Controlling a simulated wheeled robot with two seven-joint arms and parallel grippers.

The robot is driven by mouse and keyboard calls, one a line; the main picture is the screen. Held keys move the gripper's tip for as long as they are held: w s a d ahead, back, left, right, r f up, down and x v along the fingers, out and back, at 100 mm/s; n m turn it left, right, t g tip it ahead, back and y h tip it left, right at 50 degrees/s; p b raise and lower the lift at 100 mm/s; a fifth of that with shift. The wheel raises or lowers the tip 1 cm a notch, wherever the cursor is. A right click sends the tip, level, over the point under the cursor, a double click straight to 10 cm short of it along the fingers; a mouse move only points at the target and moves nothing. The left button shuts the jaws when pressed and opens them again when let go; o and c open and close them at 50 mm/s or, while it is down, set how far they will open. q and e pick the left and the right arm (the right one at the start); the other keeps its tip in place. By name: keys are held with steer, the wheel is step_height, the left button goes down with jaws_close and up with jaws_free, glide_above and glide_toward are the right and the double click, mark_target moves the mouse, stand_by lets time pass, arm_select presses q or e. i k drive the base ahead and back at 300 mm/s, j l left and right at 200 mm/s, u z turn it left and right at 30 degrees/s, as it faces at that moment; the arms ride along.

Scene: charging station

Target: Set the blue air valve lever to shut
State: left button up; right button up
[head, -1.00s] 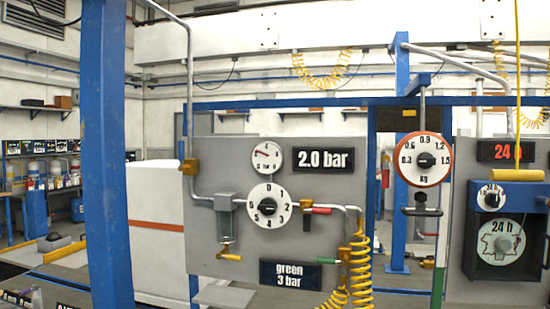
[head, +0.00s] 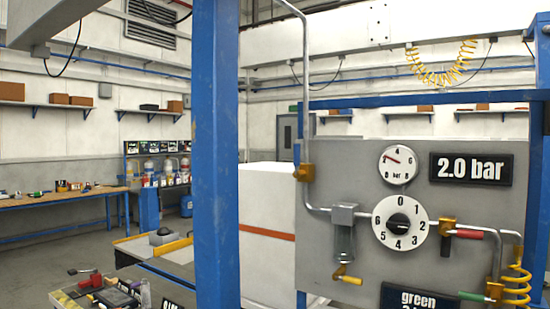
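No blue lever shows in the head view. The grey air panel (head: 330,235) is at the right. A small yellow lever (head: 350,280) sits under the filter (head: 344,238). Neither of my grippers is in view.
A blue post (head: 215,150) stands close in front. A white cabinet (head: 268,230) is behind it. A table with tools (head: 110,292) is at the lower left. A wooden workbench (head: 60,203) runs along the far left. Grey floor shows between them.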

mark_target(297, 155)
steer(key=i+j+z, duration=0.4)
steer(key=j, duration=1.5)
steer(key=k+j+z, duration=0.1)
steer(key=j+z, duration=0.3)
steer(key=j, duration=1.45)
